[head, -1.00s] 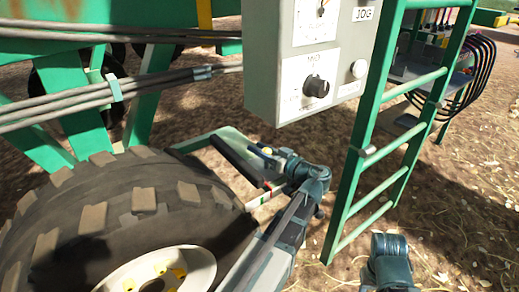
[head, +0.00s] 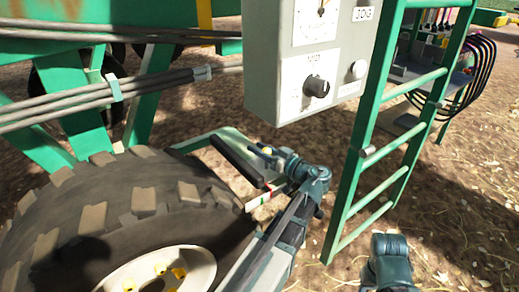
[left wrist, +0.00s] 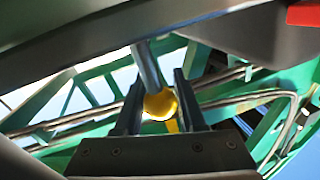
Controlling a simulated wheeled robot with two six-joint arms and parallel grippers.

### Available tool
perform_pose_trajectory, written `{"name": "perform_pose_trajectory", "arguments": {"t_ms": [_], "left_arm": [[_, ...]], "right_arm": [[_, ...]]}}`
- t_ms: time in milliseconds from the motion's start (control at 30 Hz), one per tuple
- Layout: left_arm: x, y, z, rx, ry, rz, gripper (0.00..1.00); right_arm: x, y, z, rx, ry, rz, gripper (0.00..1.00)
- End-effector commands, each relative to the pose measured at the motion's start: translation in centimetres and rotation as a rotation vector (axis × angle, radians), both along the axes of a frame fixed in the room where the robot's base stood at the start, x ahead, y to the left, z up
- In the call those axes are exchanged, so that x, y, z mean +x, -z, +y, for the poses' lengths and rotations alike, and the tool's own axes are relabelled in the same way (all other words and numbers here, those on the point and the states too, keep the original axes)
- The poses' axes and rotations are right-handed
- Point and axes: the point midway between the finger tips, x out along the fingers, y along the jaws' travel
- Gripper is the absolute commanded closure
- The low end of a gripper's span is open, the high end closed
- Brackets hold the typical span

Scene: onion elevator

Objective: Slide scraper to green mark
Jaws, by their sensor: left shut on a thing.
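The scraper, a long dark bar (head: 238,160), lies slantwise over a green frame beside the tyre. A red pointer shows at its near end. Below that, a white strip carries a small green mark (head: 265,198); the pointer looks close to it but a little to its upper right. My left gripper (head: 267,151) is at the bar's far side, shut on a yellow ball knob. In the left wrist view the knob (left wrist: 160,104) sits on a grey rod between my two dark fingers. Of my right arm only a link shows; its gripper is out of view.
A big tyre (head: 120,215) fills the lower left. A grey control box (head: 305,70) with a dial and knob hangs above my left gripper. A green ladder (head: 368,150) stands to the right.

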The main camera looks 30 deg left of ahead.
Motion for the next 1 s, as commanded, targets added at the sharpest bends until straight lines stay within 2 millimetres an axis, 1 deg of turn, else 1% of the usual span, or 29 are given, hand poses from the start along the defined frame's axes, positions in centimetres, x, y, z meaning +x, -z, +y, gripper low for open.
{"name": "perform_pose_trajectory", "arguments": {"t_ms": [233,267,433,500,733,767,900,1000], "left_arm": [[-0.2,0.0,0.0,0.0,0.001,0.0,1.0],[-0.5,0.0,0.1,-0.001,0.0,0.0,1.0],[-2.9,0.0,1.0,-0.001,-0.002,0.0,1.0],[-3.4,0.0,1.3,-0.001,-0.002,0.0,1.0],[-3.0,0.0,1.2,-0.001,0.001,0.0,1.0],[-3.0,0.0,1.2,0.0,0.002,0.0,0.57],[-3.0,0.0,1.2,0.0,0.002,0.0,0.32],[-3.0,0.0,1.2,0.0,0.001,0.0,0.31]], "right_arm": [[0.0,0.0,0.0,0.0,0.0,0.0,0.5],[0.0,0.0,0.0,0.0,0.0,0.0,0.5],[0.0,0.0,0.0,0.0,0.0,0.0,0.5],[0.0,0.0,0.0,0.0,0.0,0.0,0.5],[0.0,0.0,0.0,0.0,0.0,0.0,0.5],[0.0,0.0,0.0,0.0,0.0,0.0,0.5],[0.0,0.0,0.0,0.0,0.0,0.0,0.5],[0.0,0.0,0.0,0.0,0.0,0.0,0.5]]}}
